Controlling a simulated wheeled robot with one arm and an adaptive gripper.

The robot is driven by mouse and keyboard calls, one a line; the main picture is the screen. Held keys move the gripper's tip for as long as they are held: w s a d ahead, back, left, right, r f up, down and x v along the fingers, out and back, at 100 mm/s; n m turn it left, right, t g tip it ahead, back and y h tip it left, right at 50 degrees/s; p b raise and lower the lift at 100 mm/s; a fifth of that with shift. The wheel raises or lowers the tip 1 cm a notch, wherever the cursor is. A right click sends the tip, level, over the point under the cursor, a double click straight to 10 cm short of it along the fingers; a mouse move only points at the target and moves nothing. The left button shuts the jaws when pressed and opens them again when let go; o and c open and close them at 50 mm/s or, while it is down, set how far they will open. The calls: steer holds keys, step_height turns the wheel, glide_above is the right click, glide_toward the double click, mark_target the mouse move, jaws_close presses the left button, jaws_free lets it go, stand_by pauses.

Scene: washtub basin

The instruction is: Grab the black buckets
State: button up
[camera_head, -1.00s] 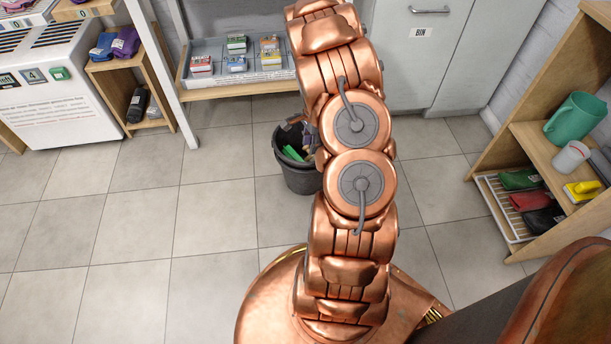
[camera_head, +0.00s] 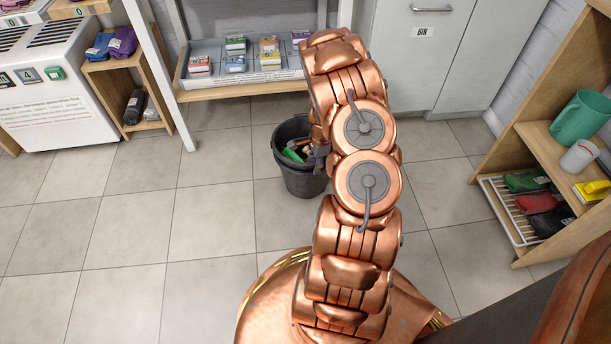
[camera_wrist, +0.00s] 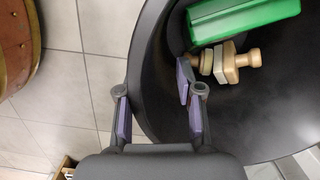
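A black bucket (camera_head: 302,184) stands upright on the tiled floor, behind my arm in the head view. Its upper edge looks doubled, perhaps two nested buckets; I cannot be sure. Inside lie a green block-like object (camera_wrist: 243,20) and turned wooden pieces (camera_wrist: 228,64). My gripper (camera_wrist: 156,98) is open at the bucket's rim (camera_wrist: 136,100) in the wrist view. One finger is outside the wall and the other is over the inside. Contact with the wall cannot be told. In the head view my arm hides most of the gripper.
A shelf with a tray of small boxes (camera_head: 245,78) stands behind the bucket, beside a grey cabinet marked BIN (camera_head: 415,60). A wooden shelf (camera_head: 545,150) with a green jug (camera_head: 580,117) is at the right. The floor at left is clear.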

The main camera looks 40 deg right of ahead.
step_height(320, 180, down, 3)
steer(key=shift+w+a+r+b, duration=0.1)
steer(key=shift+a+b, duration=0.05)
steer(key=shift+b, duration=0.2)
jaws_close()
steer(key=shift+r, duration=0.1)
stand_by(0.4)
